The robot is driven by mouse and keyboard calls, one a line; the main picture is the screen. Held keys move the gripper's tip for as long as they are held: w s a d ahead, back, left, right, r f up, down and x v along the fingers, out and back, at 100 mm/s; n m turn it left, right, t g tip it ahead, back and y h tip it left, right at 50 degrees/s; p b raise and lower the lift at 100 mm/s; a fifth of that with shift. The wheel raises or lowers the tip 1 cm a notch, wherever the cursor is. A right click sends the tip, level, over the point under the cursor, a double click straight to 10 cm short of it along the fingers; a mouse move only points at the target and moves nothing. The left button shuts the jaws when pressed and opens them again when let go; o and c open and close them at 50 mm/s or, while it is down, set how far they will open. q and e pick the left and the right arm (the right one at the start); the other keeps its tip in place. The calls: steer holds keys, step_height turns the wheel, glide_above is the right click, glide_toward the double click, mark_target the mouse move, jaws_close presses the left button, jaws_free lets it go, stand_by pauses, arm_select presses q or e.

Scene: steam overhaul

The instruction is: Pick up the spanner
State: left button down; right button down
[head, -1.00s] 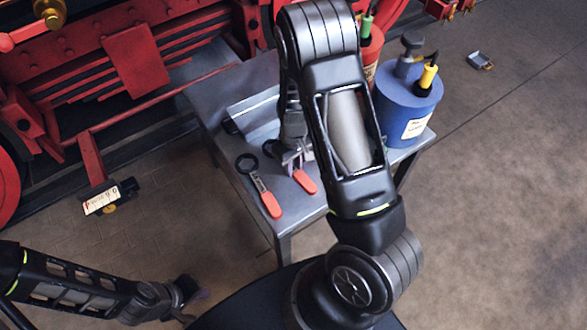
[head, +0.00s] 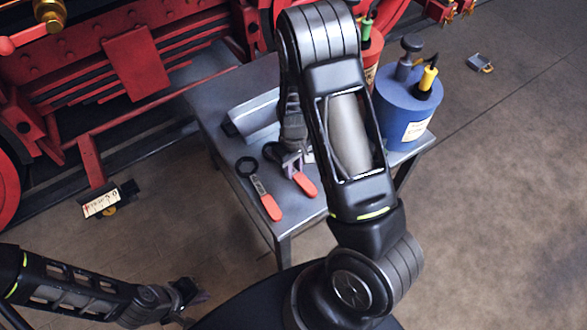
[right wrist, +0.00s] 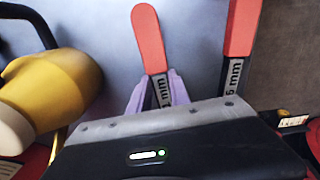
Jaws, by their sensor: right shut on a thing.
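Two spanners with red handles are at the grey table. One, with a dark ring head, lies on the left part (head: 259,188). The other spanner (head: 305,184) is at my right gripper (head: 291,160), its red handle sticking out toward the front edge. In the right wrist view the pale fingers are shut on this spanner's grey shank (right wrist: 158,88), just below the red handle (right wrist: 148,38). The free spanner (right wrist: 240,30) lies beside it on the right, apart from the fingers. My left gripper (head: 186,291) is low at the left, away from the table; its jaws are unclear.
The grey table (head: 285,212) also bears a grey metal piece (head: 254,116) and a blue canister (head: 408,110). A red canister (head: 371,55) stands behind. A yellow rounded thing (right wrist: 62,88) is close by in the right wrist view. Red machinery (head: 120,70) fills the back left.

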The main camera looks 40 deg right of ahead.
step_height(320, 180, up, 10)
steer(key=p, duration=0.2)
steer(key=shift+f, duration=0.1)
stand_by(1.0)
